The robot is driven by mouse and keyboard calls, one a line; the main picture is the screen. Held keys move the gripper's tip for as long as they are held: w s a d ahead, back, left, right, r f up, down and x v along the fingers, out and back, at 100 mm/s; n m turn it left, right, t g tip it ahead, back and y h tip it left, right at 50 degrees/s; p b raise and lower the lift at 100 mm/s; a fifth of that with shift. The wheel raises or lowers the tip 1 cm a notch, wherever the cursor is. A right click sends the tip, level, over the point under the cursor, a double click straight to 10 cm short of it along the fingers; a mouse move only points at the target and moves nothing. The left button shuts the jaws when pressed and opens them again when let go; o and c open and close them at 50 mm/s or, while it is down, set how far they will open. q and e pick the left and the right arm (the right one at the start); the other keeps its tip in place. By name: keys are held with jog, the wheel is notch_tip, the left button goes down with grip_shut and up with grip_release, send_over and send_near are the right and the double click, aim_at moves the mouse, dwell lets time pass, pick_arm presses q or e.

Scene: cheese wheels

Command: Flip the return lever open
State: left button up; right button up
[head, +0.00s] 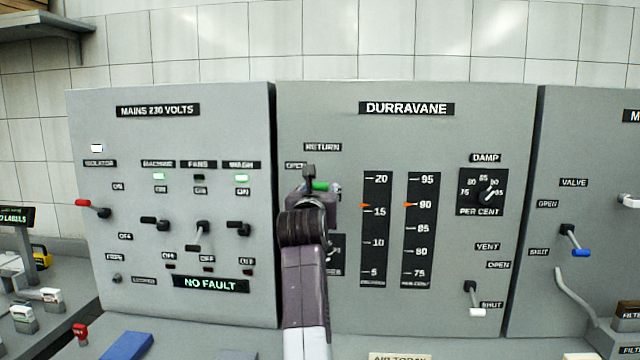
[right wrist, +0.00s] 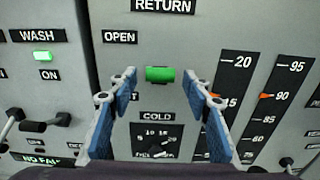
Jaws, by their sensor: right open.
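The return lever's green handle (head: 321,186) shows beside my right gripper on the Durravane panel, under the RETURN label (head: 322,147). In the right wrist view the green handle (right wrist: 160,74) lies crosswise between my right fingertips, with space on both sides. The OPEN label (right wrist: 119,37) is above and left of it. My right gripper (head: 312,180) is open in front of the lever and covers part of it in the head view. The lever's arm and any SHUT label are hidden. My left gripper is not in view.
A COLD dial (right wrist: 156,140) is just below the lever. Two gauges (head: 375,230) with orange pointers and a DAMP dial (head: 483,190) are to the right. The mains panel (head: 170,280) with several switches is to the left. A vent lever (head: 472,298) is lower right.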

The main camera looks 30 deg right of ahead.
aim_at(320, 184)
jog(key=shift+x, duration=1.2)
jog(key=shift+c, duration=0.4)
jog(key=shift+p, duration=0.3)
jog(key=c, duration=1.1)
jog(key=r+p, duration=0.1)
jog(key=p, duration=0.1)
jog(key=shift+r+g+p, duration=0.2)
jog(key=shift+g+p, duration=0.2)
jog(key=shift+w+d+g+y+p, duration=0.15)
jog(key=shift+g+y+p, duration=0.2)
jog(key=shift+p, duration=0.25)
jog(key=shift+f+g, duration=0.1)
jog(key=shift+g, duration=0.15)
jog(key=o, duration=1.2)
